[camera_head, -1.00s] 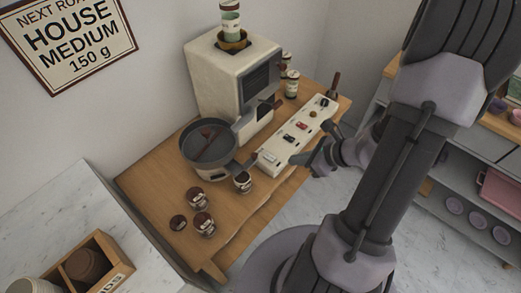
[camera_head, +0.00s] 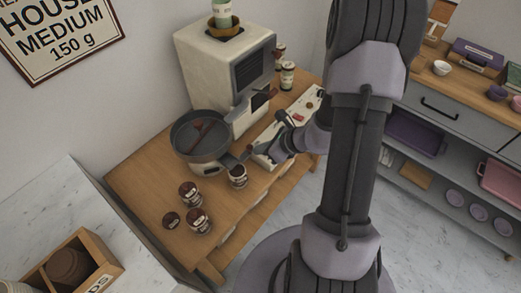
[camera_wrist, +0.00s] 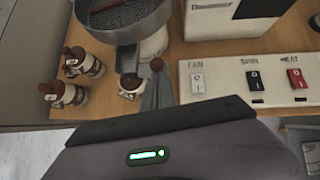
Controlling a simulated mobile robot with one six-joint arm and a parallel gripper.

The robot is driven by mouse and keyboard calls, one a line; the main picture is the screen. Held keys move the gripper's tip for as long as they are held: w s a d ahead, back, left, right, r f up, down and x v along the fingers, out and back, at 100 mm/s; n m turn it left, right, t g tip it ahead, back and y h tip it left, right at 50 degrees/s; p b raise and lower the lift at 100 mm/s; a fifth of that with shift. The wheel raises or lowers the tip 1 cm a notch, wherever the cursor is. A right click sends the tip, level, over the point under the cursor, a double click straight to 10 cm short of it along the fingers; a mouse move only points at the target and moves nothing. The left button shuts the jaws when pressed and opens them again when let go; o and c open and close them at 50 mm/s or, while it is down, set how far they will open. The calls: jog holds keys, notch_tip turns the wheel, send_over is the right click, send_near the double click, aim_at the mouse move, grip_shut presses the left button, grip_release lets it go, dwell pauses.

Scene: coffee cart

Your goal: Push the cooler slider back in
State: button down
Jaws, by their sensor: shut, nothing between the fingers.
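The cooler is the round dark pan (camera_head: 200,135) at the front of the cream roaster (camera_head: 222,70); the pan (camera_wrist: 122,18) also shows at the top left of the wrist view. A small round brown knob (camera_wrist: 157,64), which looks like the slider's end, shows beside the pan's base in the wrist view. My gripper (camera_wrist: 156,82) is shut and empty, its pointed fingers reaching toward the knob; I cannot tell whether they touch. In the head view my gripper (camera_head: 247,155) is at the pan's right, and the slider cannot be made out there.
A white control panel (camera_wrist: 225,82) with fan, spin and heat switches lies right of my fingers. A small jar (camera_wrist: 130,86) stands close on their left, and several more jars (camera_head: 198,220) stand on the wooden table (camera_head: 150,180). A shelf unit (camera_head: 440,115) stands at the right.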

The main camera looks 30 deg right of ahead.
jog(key=shift+w, duration=0.15)
jog(key=w, duration=0.1)
jog(key=w+a, duration=0.1)
jog(key=w, duration=0.1)
jog(key=shift+w+a+b, duration=0.25)
jog(key=shift+w+b, duration=0.1)
jog(key=shift+b, duration=0.05)
jog(key=shift+w+a+r, duration=0.1)
jog(key=shift+w, duration=0.25)
